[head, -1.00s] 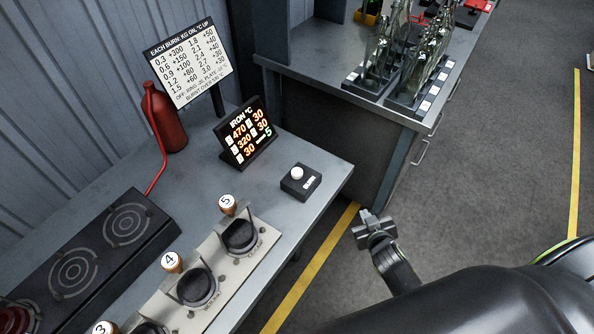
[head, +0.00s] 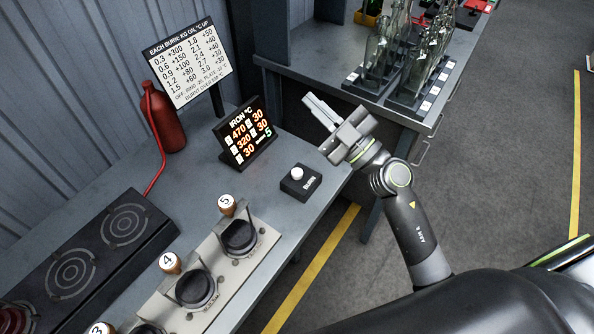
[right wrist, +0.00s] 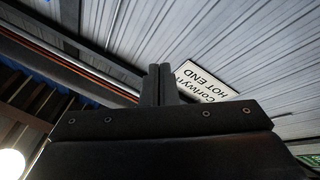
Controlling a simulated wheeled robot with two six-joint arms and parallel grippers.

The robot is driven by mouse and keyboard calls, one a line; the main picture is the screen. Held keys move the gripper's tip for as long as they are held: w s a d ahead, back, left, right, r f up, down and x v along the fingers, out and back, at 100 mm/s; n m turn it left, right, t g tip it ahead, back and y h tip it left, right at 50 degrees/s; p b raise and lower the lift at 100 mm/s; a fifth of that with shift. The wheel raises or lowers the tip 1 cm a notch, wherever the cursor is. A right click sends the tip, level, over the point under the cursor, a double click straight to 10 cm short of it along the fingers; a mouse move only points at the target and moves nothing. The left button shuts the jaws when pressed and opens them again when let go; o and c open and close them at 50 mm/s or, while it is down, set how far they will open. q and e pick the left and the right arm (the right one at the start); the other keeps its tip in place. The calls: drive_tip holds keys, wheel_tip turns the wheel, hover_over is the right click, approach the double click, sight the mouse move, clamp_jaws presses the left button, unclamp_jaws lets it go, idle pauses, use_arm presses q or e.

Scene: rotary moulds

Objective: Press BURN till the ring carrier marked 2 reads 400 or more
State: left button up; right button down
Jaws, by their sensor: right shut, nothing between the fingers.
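The BURN box (head: 302,186) is a small dark block with a white round button (head: 297,173) on top, on the grey bench. The tilted black IRON °C display (head: 245,135) glows orange; its left column reads 470, 320 and 30, its right 30, 30 and a green 5. Its small row labels are hard to read. The carrier marked 2 is outside the frame. My right gripper (head: 315,104) is shut and empty, raised up and right of the BURN box, apart from it. In the right wrist view its fingers (right wrist: 160,84) are together. My left gripper is not in view.
Mould carriers with knobs marked 4 (head: 170,262) and 5 (head: 227,205) line the bench front. A hotplate (head: 98,240), a red bottle (head: 162,118) and a burn chart (head: 190,62) stand left. Glass bottles (head: 425,55) stand on the far bench.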

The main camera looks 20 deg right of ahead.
drive_tip(key=a+n+g+y, duration=0.3)
drive_tip(key=a+n+g, duration=0.1)
drive_tip(key=n+g, duration=0.1)
drive_tip(key=g+h, duration=0.8)
drive_tip(key=h, duration=0.1)
hover_over(302, 173)
wheel_tip(302, 173, down, 8)
drive_tip(key=shift+f+b, duration=0.15)
drive_tip(key=shift+b, duration=0.15)
wheel_tip(302, 173, down, 8)
drive_tip(key=b, duration=0.7)
drive_tip(key=shift+f, duration=0.2)
drive_tip(key=shift+f, duration=0.2)
idle(0.9)
drive_tip(key=shift+f, duration=0.25)
